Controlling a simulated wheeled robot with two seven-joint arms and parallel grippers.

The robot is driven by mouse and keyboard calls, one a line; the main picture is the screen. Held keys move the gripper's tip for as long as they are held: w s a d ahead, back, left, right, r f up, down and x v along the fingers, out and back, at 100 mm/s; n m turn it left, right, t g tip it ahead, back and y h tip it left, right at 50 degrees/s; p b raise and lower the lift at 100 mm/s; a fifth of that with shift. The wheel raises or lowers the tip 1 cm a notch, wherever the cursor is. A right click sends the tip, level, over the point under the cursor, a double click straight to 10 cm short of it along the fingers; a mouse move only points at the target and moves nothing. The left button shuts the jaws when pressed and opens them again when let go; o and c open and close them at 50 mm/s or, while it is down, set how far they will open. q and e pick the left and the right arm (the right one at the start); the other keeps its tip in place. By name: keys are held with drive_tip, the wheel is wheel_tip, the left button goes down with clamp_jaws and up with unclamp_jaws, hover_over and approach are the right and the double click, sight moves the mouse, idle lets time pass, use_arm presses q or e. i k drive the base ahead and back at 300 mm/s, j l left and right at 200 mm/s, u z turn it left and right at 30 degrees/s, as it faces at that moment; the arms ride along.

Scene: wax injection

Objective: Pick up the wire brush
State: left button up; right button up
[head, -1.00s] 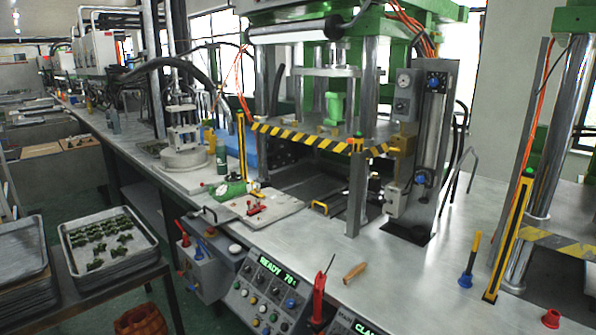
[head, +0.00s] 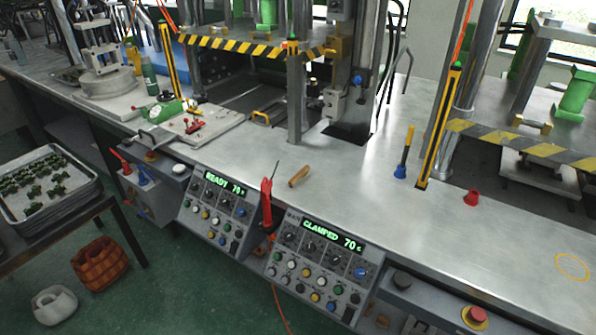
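A small wooden-handled piece (head: 299,176) lies on the steel bench (head: 350,185) near its front edge, behind the two control panels. It may be the wire brush, but no bristles can be made out at this size. A yellow-and-black handled tool with a blue lower end (head: 403,153) stands upright farther right on the bench. A red tool with a thin dark rod (head: 266,200) is at the bench's front edge, left of the wooden piece. Neither of my grippers shows in the head view.
Control panels (head: 315,262) jut out below the bench's front edge. Yellow-black posts (head: 438,127) and a press column (head: 296,95) rise behind. A red cup (head: 473,197) stands at right. The bench around the wooden piece is mostly clear.

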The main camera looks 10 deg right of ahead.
sight(303, 173)
drive_tip(key=i+j, duration=0.15)
drive_tip(key=i, duration=0.25)
drive_tip(key=i+j+u, duration=0.15)
drive_tip(key=i, duration=0.25)
